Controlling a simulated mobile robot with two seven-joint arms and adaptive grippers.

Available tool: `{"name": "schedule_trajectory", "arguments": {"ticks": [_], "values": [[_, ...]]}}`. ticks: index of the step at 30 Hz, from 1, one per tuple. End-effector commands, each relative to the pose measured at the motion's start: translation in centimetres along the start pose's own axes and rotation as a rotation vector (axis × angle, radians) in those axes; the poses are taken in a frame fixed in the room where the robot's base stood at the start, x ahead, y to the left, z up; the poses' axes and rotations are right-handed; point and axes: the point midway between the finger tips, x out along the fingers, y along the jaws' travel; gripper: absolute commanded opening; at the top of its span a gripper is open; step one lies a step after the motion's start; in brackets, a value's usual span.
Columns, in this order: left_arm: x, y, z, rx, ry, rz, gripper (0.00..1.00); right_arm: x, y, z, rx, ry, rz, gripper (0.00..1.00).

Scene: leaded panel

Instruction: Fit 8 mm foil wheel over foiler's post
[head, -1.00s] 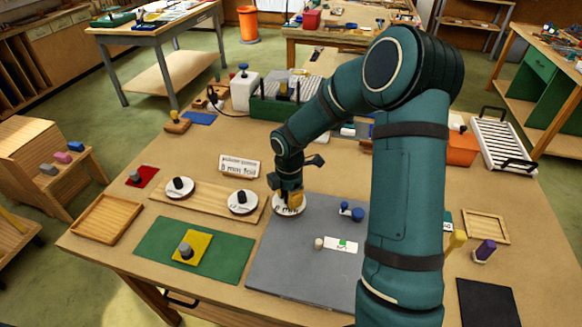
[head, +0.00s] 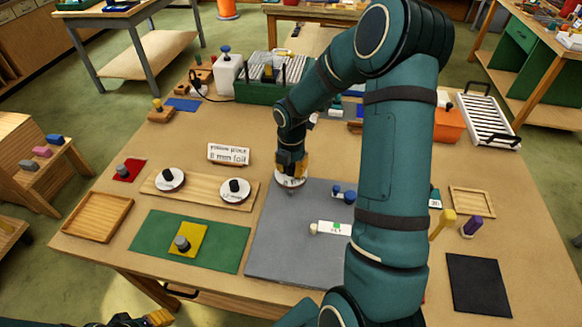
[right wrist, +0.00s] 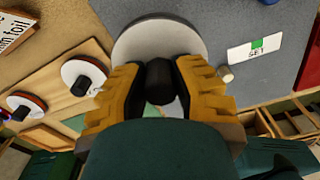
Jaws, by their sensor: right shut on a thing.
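My right gripper (head: 291,168) is shut on the black knob (right wrist: 160,82) of a white foil wheel (head: 290,181). The wheel's white disc (right wrist: 150,38) shows beyond the fingers in the right wrist view. The wheel is at the far left part of the grey mat (head: 275,240); its height above the mat is hard to tell. A small dark spot shows just under its near edge. I cannot make out the foiler's post for certain; the wheel and gripper may hide it. My left gripper (head: 158,318) shows only partly at the bottom edge, its fingers unclear.
Two other knobbed wheels (head: 170,180) (head: 235,190) sit on a wooden board (head: 203,190). A sign (head: 229,153) reads "8 mm foil". A green mat (head: 150,235) is at left.

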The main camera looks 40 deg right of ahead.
Motion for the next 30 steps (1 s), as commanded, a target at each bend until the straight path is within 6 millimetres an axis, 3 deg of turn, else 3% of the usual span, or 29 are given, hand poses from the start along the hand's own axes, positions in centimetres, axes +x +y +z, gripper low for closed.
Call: {"name": "schedule_trajectory", "arguments": {"ticks": [5, 21, 30], "values": [[-1.1, 0.5, -0.2, 0.002, -0.001, 0.001, 0.47, -0.3, 0.0, 0.1, -0.004, 0.023, 0.000, 0.00], [2.4, -0.9, 0.3, -0.002, 0.001, -0.002, 0.47, 4.9, 0.0, 0.1, -0.004, 0.023, 0.001, 0.00], [2.9, -1.1, 0.4, -0.002, 0.002, -0.004, 0.47, 5.7, 0.0, 0.1, -0.004, 0.022, 0.001, 0.00]]}}
